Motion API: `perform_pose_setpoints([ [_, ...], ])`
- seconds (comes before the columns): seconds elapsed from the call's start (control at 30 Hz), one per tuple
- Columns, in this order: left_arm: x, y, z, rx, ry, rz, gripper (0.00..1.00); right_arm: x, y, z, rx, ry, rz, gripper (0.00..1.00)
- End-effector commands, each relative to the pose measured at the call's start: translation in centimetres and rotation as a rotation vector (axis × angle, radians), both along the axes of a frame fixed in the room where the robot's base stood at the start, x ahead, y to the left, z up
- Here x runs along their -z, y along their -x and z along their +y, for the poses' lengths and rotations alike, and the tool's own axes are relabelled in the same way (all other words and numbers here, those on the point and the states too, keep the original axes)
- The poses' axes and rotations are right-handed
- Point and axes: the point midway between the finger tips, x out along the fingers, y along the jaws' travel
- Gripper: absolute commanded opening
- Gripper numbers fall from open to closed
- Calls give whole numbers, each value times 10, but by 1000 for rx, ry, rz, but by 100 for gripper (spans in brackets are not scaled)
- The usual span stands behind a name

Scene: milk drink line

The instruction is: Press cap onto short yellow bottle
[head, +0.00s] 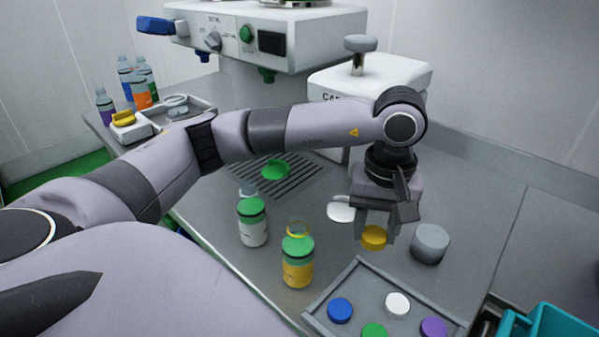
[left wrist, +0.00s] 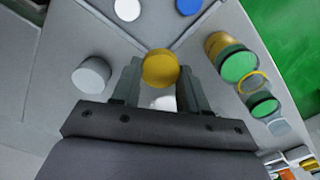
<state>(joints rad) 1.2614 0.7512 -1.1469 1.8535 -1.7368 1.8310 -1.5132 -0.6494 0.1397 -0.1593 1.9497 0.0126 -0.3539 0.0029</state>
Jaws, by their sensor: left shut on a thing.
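My left gripper (head: 375,236) is shut on a yellow cap (head: 373,238), held above the counter. The cap also shows between the fingers (left wrist: 160,85) in the left wrist view (left wrist: 160,68). The short yellow bottle (head: 298,272) stands upright on the counter, left of the cap and apart from it. It has a yellow lower body, a green upper part and a yellow ring at its neck, with no cap on it. It also shows in the left wrist view, at the right (left wrist: 216,44). My right gripper is not in view.
A white-and-green bottle (head: 253,232) stands behind the yellow one. A grey cylinder (head: 430,244) stands right of my gripper. A tray (head: 372,285) holds blue, white, green and purple caps at the front. A capping machine (head: 385,75) stands behind my arm.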

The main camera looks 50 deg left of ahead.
Motion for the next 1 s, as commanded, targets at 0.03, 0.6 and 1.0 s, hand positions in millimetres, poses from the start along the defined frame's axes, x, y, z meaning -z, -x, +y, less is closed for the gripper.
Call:
perform_pose_setpoints([
  [0.03,8,1,1,74,-1,3,16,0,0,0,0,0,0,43],
  [0.6,48,8,2,598,1,2,16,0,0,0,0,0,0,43],
  [1.0,47,8,2,597,1,2,16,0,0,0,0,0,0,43],
])
